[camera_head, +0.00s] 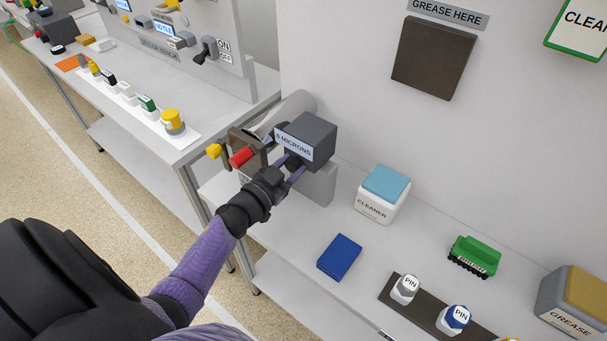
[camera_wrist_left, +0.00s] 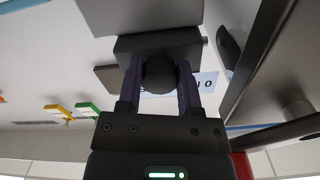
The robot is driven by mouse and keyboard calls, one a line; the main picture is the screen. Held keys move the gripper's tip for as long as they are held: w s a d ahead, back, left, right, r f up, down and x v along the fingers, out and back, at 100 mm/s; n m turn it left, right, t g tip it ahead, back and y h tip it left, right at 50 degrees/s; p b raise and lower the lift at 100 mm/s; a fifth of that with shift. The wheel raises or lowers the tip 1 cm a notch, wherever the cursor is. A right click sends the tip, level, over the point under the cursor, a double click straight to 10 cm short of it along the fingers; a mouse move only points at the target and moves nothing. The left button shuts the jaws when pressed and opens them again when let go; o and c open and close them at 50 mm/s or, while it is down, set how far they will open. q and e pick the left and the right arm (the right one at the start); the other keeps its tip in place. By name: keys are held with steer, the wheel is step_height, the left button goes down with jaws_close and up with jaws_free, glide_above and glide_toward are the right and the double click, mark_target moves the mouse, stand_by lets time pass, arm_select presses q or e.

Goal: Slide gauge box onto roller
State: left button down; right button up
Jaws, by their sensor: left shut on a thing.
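The gauge box (camera_head: 309,139) is a dark grey block with a white label reading "5 MICRONS". My left gripper (camera_head: 290,168) is shut on it from the near side and holds it beside the roller. The roller (camera_head: 290,111) is a pale grey cylinder behind and left of the box, on a stand on the table. The box hides part of the roller, and I cannot tell whether they touch. My right gripper is not in view.
A red handle (camera_head: 241,158) and yellow knob (camera_head: 214,151) stick out left of the box. On the table (camera_head: 300,245) are a cleaner tub (camera_head: 381,205), blue block (camera_head: 340,257), green brush (camera_head: 474,256), pins (camera_head: 405,289) and grease tub (camera_head: 572,318). A side bench (camera_head: 150,100) stands left.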

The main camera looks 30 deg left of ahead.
arm_select(q)
steer(key=shift+a, duration=0.5)
steer(key=c, duration=0.7)
jaws_free()
steer(key=o, duration=0.4)
steer(key=shift+a, duration=0.2)
steer(key=shift+o, duration=0.2)
steer(key=shift+d, duration=0.1)
